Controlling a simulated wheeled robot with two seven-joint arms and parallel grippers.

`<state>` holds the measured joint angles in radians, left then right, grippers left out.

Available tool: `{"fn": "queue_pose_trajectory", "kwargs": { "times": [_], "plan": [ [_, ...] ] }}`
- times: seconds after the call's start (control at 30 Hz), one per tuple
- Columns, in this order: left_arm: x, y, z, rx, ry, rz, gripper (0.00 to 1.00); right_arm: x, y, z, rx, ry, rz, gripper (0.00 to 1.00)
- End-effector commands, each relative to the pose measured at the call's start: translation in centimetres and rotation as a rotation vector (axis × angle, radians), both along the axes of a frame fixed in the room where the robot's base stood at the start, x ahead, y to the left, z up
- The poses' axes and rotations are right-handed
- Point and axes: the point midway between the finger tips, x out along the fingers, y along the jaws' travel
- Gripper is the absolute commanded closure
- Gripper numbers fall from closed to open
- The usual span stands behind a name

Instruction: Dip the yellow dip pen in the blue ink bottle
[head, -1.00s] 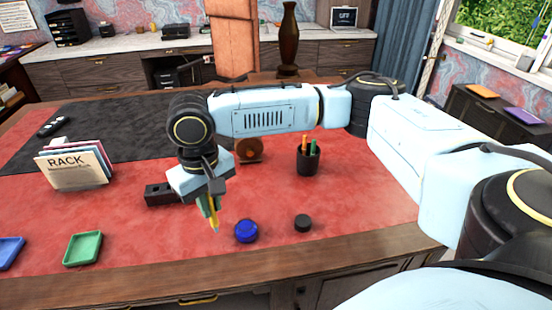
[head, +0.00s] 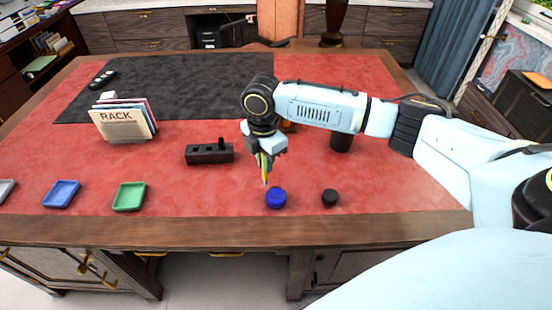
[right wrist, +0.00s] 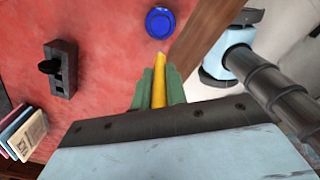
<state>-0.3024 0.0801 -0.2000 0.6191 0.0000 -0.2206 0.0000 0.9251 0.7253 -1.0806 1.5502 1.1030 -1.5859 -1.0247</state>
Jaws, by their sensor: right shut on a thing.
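The blue ink bottle (head: 276,199) stands on the red desk top near the front edge. It also shows in the right wrist view (right wrist: 159,22), as a round blue shape just beyond the pen. My right gripper (head: 264,161) is shut on the yellow dip pen (head: 265,173), which points down. The pen tip is close to the bottle, a little to its left in the head view; I cannot tell its exact height. In the right wrist view the pen (right wrist: 159,88) sits between the green fingers, apart from the bottle in the picture. My left gripper is not in view.
A small black round object (head: 329,197) stands right of the bottle. A black holder block (head: 209,154) lies to the left. Green (head: 129,197) and blue (head: 61,194) trays and a file rack (head: 124,122) are farther left.

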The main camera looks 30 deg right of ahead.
Motion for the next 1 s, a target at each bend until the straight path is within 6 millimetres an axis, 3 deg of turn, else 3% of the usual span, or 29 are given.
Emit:
{"fn": "queue_pose_trajectory", "kwargs": {
  "times": [0.2,0.4,0.67,1.0],
  "plan": [
    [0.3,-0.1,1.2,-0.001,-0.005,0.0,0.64,-0.1,-2.0,-1.6,0.002,0.002,0.335,1.0],
    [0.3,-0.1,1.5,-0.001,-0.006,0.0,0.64,-0.3,-3.0,-2.5,0.001,0.001,0.496,1.0],
    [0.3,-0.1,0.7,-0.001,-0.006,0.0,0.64,-0.3,-3.1,-3.5,-0.001,-0.001,0.528,1.0],
    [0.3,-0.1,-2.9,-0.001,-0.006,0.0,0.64,-0.3,-3.1,-6.8,-0.001,0.0,0.527,1.0]
  ]
}}
